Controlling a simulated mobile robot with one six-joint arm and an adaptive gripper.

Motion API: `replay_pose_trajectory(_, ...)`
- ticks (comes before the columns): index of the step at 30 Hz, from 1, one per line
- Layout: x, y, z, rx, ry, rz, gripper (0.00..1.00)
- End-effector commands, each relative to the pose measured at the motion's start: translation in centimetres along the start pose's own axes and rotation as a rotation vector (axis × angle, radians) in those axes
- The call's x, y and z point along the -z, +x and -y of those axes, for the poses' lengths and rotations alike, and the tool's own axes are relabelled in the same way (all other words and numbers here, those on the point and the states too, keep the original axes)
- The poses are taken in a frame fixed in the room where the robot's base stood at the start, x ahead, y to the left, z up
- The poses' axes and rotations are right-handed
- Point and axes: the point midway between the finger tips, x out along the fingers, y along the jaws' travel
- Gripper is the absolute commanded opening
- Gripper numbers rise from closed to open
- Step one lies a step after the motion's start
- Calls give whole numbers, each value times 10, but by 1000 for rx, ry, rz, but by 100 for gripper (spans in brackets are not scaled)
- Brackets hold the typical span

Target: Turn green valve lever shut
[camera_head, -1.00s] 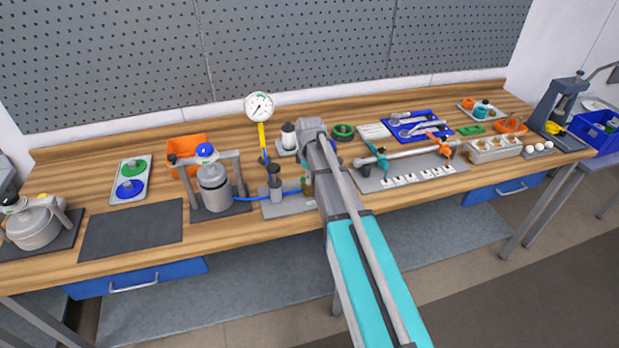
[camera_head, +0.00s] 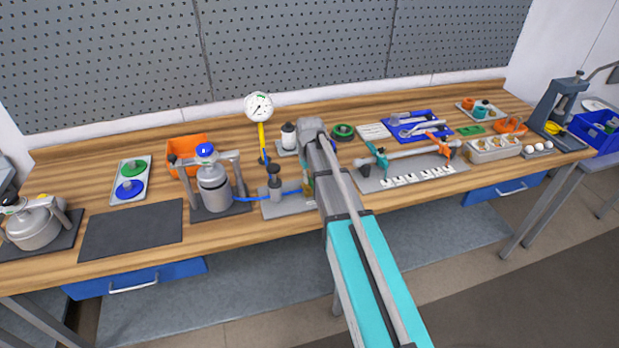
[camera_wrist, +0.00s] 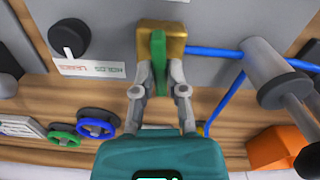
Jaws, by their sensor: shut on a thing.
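The green valve lever (camera_wrist: 158,62) stands out from a brass valve block (camera_wrist: 175,38) in the wrist view. It runs roughly along my gripper's line. My gripper (camera_wrist: 157,84) is shut on the lever, with one finger on each side of it. In the head view, my arm covers most of the valve and the gripper. Only a small part of the brass block (camera_head: 308,188) shows beside my arm.
A blue tube (camera_wrist: 212,53) runs from the block to a grey pump-like fitting (camera_wrist: 268,70). A black knob (camera_wrist: 70,38) sits nearby on the grey plate. A gauge (camera_head: 258,107) on a yellow stem and a grey vessel (camera_head: 214,190) stand left of my arm.

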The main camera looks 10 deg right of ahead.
Motion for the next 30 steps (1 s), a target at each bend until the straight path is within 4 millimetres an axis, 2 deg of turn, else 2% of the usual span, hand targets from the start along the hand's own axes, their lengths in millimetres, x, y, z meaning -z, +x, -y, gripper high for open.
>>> replay_pose_trajectory(6, -1, 0, 0, 0, 66, 2, 0)
replay_pose_trajectory(19, -2, 0, 0, 0, 79, 3, 0)
replay_pose_trajectory(20, -2, 0, 0, 0, 79, 3, 19)
replay_pose_trajectory(25, -1, 0, 0, 0, 78, 2, 50)
replay_pose_trajectory(30, -1, 0, 0, 0, 78, 1, 51)
